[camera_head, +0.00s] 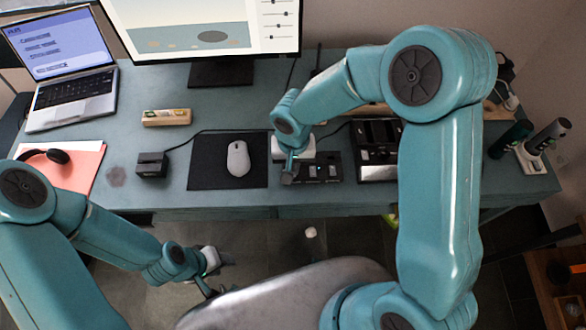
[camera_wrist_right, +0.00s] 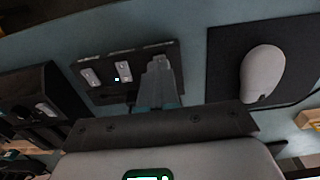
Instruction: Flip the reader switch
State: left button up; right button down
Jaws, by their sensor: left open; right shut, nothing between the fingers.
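A dark switch panel (camera_head: 322,179) lies on the desk right of the mouse pad. In the right wrist view the panel (camera_wrist_right: 104,74) shows two pale rocker switches, one at its outer end (camera_wrist_right: 90,77) and one near its middle (camera_wrist_right: 124,71) with a small green light. Any labels are too small to read, so I cannot tell which is the reader switch. My right gripper (camera_head: 289,179) is shut and empty at the panel's left end. Its fingertips (camera_wrist_right: 158,64) cover that part of the panel; contact cannot be told. My left gripper (camera_head: 213,290) is open and empty, in front of the desk.
A mouse (camera_head: 238,159) lies on a black pad (camera_head: 205,165) left of the panel. A black device (camera_head: 377,170) stands close on the panel's right. A small black box (camera_head: 152,164) with a cable, a laptop (camera_head: 72,95) and a monitor stand (camera_head: 221,73) are further left.

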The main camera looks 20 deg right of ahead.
jog(key=shift+f+b, duration=0.85)
jog(key=shift+b, duration=0.2)
dwell(0.9)
jog(key=shift+r, duration=0.1)
jog(key=shift+r+p, duration=2.05)
jog(key=shift+r, duration=1.4)
jog(key=shift+s, duration=0.1)
